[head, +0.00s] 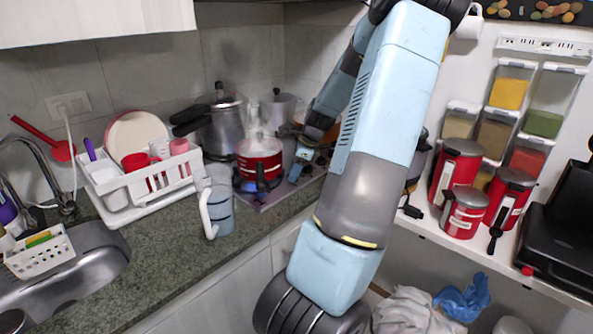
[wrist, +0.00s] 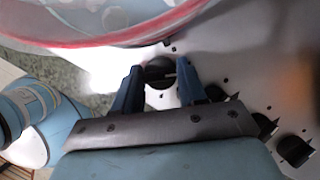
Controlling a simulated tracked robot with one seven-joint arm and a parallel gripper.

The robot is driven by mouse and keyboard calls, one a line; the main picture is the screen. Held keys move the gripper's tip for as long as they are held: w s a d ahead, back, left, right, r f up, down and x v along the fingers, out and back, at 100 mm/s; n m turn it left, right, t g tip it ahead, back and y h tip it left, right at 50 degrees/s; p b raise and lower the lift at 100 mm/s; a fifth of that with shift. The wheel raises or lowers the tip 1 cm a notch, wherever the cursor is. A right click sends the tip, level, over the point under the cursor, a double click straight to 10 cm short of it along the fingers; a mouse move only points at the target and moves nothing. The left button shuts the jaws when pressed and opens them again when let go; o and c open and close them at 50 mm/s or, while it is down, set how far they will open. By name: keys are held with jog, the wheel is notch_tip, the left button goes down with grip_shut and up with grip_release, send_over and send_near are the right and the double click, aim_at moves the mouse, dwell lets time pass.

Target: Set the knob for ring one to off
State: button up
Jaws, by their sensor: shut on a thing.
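My gripper (wrist: 159,76) has its two blue fingers on either side of a round black stove knob (wrist: 159,69) in the wrist view, shut on it. A light line shows on the knob's face. No marking tells me which ring it serves. More black knobs (wrist: 263,126) run off to the lower right on the pale stove panel (wrist: 231,62). In the head view my gripper (head: 299,165) is low at the right part of the stove, by the red pot (head: 259,161). The knobs are not clear there.
A pot with a red rim (wrist: 132,36) fills the top of the wrist view, close above my fingers. A pressure cooker (head: 224,130) stands behind the red pot. A clear jug (head: 217,202) and a white dish rack (head: 140,188) stand left of the stove.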

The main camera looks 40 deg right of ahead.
jog(key=shift+c, duration=0.8)
jog(key=shift+d, duration=0.2)
jog(key=shift+w+n, duration=0.1)
jog(key=shift+n, duration=0.2)
jog(key=shift+w+r+n+g+y, duration=0.1)
jog(key=shift+n+g+y, duration=0.25)
jog(key=shift+n, duration=0.95)
jog(key=shift+w+n+g+y, duration=0.1)
jog(key=shift+n+g+y, duration=0.25)
jog(key=shift+n, duration=0.95)
